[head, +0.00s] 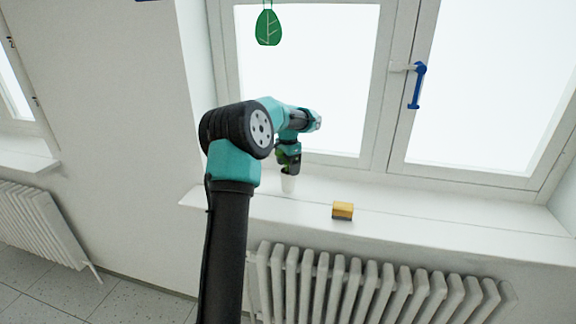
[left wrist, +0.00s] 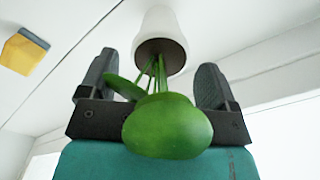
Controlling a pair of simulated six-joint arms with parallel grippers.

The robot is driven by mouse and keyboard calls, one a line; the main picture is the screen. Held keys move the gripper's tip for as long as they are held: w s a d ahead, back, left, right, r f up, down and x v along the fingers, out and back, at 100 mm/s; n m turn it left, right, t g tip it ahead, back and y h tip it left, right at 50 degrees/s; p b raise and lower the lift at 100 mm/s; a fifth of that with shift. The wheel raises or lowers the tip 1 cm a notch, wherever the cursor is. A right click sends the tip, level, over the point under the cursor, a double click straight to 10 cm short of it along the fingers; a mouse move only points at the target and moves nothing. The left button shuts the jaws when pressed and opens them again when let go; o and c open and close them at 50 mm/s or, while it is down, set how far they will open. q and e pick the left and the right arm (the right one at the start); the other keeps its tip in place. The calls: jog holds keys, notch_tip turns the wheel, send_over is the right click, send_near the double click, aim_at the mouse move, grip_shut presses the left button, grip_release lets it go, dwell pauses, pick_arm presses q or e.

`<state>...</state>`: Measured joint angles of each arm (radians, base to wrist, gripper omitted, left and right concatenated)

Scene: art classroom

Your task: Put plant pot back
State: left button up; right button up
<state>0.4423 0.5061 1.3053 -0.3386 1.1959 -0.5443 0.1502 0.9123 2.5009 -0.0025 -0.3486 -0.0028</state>
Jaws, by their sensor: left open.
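The plant pot is a small white pot (head: 289,184) standing on the white windowsill (head: 390,226), with a green plant in it. In the left wrist view the white pot (left wrist: 160,35) is at the top middle, with dark soil and green leaves (left wrist: 168,127) reaching toward the camera. My left gripper (head: 289,166) is above the pot, around the plant. In the left wrist view its fingers (left wrist: 155,85) are apart on both sides of the stems, and I see no contact with the pot. My right gripper is not in view.
A yellow and grey sponge-like block (head: 343,210) lies on the sill right of the pot. It also shows in the left wrist view (left wrist: 22,52). The window with a blue handle (head: 417,86) is behind, a radiator (head: 370,285) below. The sill's right part is clear.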

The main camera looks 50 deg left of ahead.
pick_arm(q)
notch_tip(320, 180, up, 12)
jog(key=shift+r, duration=0.15)
dwell(0.4)
dwell(0.6)
